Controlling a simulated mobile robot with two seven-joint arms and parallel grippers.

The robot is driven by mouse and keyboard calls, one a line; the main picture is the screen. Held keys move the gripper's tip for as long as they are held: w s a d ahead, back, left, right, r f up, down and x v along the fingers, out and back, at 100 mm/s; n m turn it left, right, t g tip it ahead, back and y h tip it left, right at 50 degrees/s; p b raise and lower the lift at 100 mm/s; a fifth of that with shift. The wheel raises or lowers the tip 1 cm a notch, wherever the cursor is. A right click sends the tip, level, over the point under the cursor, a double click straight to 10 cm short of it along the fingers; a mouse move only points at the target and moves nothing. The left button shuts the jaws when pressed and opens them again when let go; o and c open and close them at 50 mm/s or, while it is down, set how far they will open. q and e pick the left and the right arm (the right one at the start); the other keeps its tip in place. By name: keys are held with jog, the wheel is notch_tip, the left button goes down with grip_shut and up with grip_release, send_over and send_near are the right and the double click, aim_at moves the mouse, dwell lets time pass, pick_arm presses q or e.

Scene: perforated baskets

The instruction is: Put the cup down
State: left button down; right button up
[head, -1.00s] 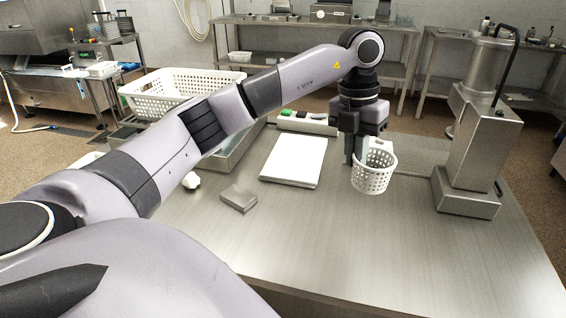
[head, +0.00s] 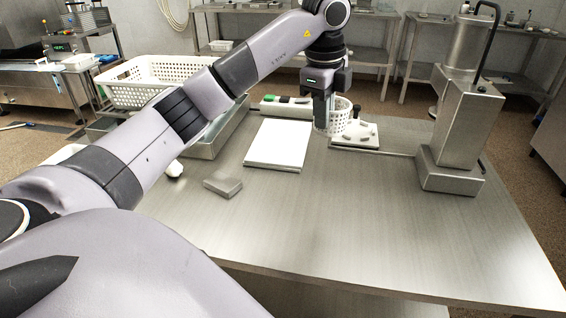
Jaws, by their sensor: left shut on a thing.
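The cup (head: 339,117) is a white, perforated, basket-like cup. It is upright near the back edge of the steel table (head: 330,220). My left gripper (head: 322,117) points down from above and is shut on the left side of the cup's wall. The gripper fingers hide part of the cup. I cannot tell whether the cup's base touches the surface behind it. My right gripper is not in view.
A white board (head: 278,144) lies left of the cup, with a small grey block (head: 222,185) nearer. A pale plate with small pieces (head: 362,137) is just right of the cup. A tall steel machine (head: 455,120) stands right. The table's front is clear.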

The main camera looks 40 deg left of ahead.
pick_arm(q)
jog(key=shift+f+b, duration=1)
jog(key=shift+f, duration=8.7)
jog(key=shift+f, duration=0.15)
jog(key=c, duration=1.2)
grip_release()
jog(key=shift+c, duration=0.2)
jog(key=shift+r, duration=0.25)
notch_tip(320, 180, up, 12)
jog(key=s, duration=0.1)
jog(key=shift+s+f+p, duration=0.15)
jog(key=shift+s+p, duration=0.05)
jog(key=shift+p, duration=0.2)
